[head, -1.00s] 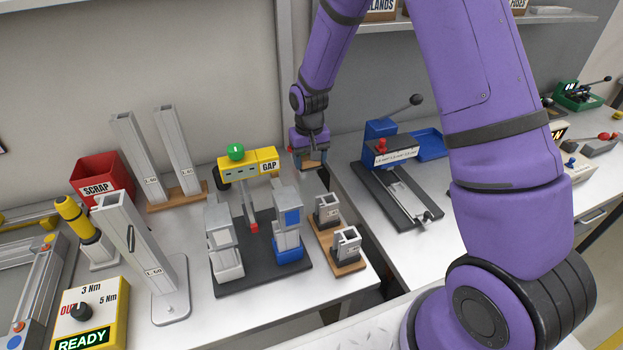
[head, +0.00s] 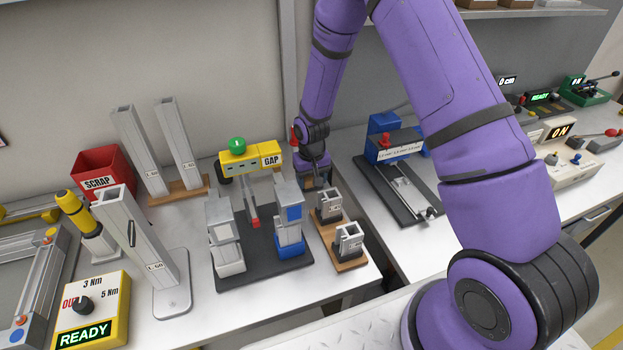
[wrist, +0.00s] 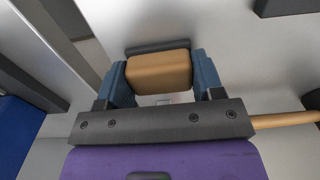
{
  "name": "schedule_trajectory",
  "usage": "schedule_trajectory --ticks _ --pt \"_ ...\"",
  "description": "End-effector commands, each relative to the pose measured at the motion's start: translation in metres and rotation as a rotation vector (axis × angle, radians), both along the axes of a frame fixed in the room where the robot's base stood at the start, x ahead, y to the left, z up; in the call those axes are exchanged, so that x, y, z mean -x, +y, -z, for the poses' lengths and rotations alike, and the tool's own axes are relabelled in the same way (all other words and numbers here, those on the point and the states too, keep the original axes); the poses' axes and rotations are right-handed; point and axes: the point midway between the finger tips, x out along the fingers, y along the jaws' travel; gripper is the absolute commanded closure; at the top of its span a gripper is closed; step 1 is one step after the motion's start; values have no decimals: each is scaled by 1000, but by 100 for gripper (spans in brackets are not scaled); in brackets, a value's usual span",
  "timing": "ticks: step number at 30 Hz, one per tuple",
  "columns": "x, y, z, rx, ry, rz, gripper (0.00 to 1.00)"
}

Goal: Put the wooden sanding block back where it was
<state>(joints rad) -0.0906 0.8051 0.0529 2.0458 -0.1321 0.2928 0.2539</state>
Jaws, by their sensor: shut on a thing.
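The wooden sanding block (wrist: 160,72) is tan and sits between the two blue fingers of my gripper (wrist: 164,82) in the wrist view. A dark strip runs along its far edge. My gripper is shut on it. In the head view my gripper (head: 316,182) points down at the back of the bench, right of the yellow GAP unit (head: 252,160) and just behind the small wooden stand with metal profile pieces (head: 348,264). The block is mostly hidden there, and I cannot tell whether it touches the bench.
A dark fixture plate (head: 240,277) with grey and blue clamps stands left of the wooden stand. A blue press (head: 384,130) on a dark base is to the right, past a gap between benches. A small red object (head: 294,136) stands behind my gripper.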

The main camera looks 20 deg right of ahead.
Motion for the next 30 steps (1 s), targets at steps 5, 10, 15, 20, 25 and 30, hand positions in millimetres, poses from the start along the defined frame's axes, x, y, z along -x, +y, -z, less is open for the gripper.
schedule_trajectory --ticks 5,10,15,20,25,30 --pt "0 0 0 0 0 0 64" --pt "0 0 2 0 0 0 25" --pt "0 0 2 0 0 0 13" --pt "0 0 1 0 0 0 13" --pt "-1 0 -10 0 -3 0 13" --pt "-1 0 -39 -1 -5 -1 13"
